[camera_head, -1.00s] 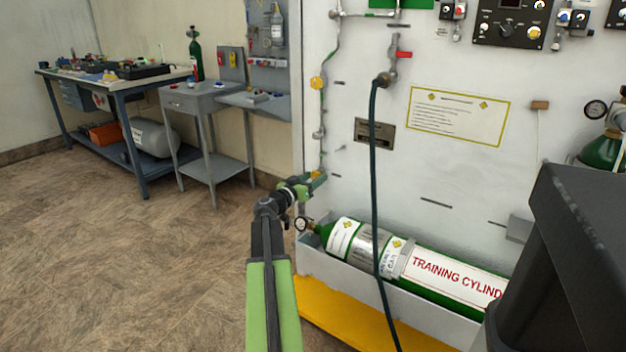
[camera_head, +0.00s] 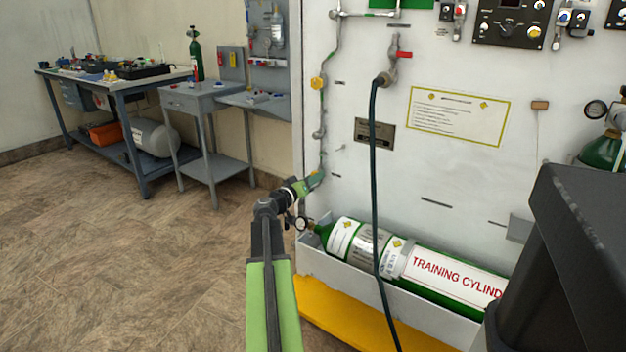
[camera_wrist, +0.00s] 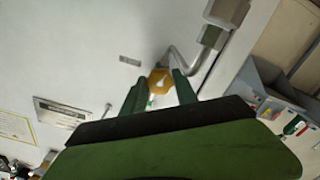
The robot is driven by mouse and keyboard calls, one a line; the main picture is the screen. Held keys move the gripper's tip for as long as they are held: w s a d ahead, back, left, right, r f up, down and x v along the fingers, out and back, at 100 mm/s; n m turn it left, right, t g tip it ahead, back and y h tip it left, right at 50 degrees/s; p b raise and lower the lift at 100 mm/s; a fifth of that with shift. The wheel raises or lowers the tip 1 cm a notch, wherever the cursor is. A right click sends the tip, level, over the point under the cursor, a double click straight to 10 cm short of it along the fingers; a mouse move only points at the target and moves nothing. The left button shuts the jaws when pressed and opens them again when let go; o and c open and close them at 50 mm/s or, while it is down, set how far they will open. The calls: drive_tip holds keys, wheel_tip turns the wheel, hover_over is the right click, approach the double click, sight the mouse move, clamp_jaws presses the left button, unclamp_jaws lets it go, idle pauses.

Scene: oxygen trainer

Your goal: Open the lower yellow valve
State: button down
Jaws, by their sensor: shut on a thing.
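The lower yellow valve (camera_head: 315,173) sits low on the pipe near the left edge of the white panel. In the head view it is mostly hidden by my gripper (camera_head: 311,182). In the wrist view the yellow knob (camera_wrist: 158,80) is between the tips of my two green fingers (camera_wrist: 159,90). My gripper is shut on this knob, one finger on each side. The upper yellow valve (camera_head: 318,83) is higher on the same pipe, apart from my gripper.
A dark hose (camera_head: 373,180) hangs down the panel. A grey side table (camera_head: 195,98) stands at left. The floor (camera_head: 130,270) is clear.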

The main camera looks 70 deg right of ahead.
drive_tip(key=c, duration=0.9)
unclamp_jaws()
drive_tip(key=shift+c, duration=0.2)
drive_tip(key=v, duration=1.7)
drive_tip(key=shift+a, duration=0.25)
drive_tip(key=shift+w, duration=0.1)
